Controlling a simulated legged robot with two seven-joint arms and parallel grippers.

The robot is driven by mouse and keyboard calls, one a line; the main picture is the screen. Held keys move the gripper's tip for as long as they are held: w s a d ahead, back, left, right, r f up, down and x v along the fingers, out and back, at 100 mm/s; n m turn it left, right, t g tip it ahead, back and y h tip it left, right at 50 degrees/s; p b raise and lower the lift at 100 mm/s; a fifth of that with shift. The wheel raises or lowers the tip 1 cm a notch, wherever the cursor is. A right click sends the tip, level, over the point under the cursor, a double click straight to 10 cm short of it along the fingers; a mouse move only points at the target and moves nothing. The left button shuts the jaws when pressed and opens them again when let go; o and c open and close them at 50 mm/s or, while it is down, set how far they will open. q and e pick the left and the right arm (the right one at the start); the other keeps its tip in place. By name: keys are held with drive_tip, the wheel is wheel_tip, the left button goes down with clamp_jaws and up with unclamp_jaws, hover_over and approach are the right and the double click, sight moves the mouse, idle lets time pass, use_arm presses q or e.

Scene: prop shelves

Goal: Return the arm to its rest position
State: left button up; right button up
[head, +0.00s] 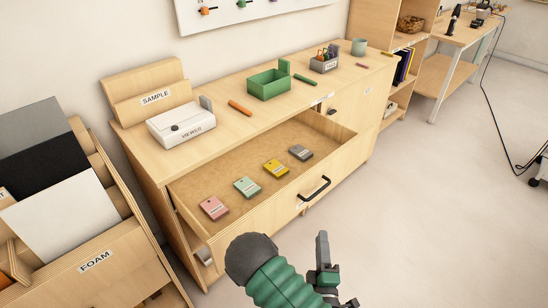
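My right arm comes in at the bottom centre, with a green ribbed sleeve and a dark rounded joint. Its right gripper (329,272) shows in part at the bottom edge, in front of the open drawer (245,160) and over the pale floor. No object shows in it, and the cut-off view does not show whether its fingers are apart. It is clear of the drawer handle (314,189) in the picture. My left gripper is not in view. The drawer holds a pink card box (214,208), a green one (247,187), a yellow one (275,169) and a grey one (300,152).
The cabinet top carries a white viewer box (181,126), a SAMPLE holder (150,92), a green bin (268,85) and a grey caddy (324,62). A FOAM rack (95,262) stands at left. The floor (440,230) at right is free, apart from a cable.

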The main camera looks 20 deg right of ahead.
wheel_tip(320, 180, down, 7)
drive_tip(key=w+m+g+y, duration=0.1)
drive_tip(key=w+m+g, duration=0.2)
drive_tip(key=m+g, duration=0.5)
drive_tip(key=s+a+r+m+g+y, duration=0.35)
drive_tip(key=s+a+y, duration=0.2)
drive_tip(key=a, duration=0.45)
drive_tip(key=s+r+g+y, duration=0.1)
drive_tip(key=s+r+g, duration=0.3)
drive_tip(key=s, duration=0.2)
drive_tip(key=w+p+v, duration=0.3)
drive_tip(key=p+v, duration=1.4)
drive_tip(key=p, duration=0.1)
drive_tip(key=shift+d+r, duration=0.15)
drive_tip(key=shift+r, duration=0.3)
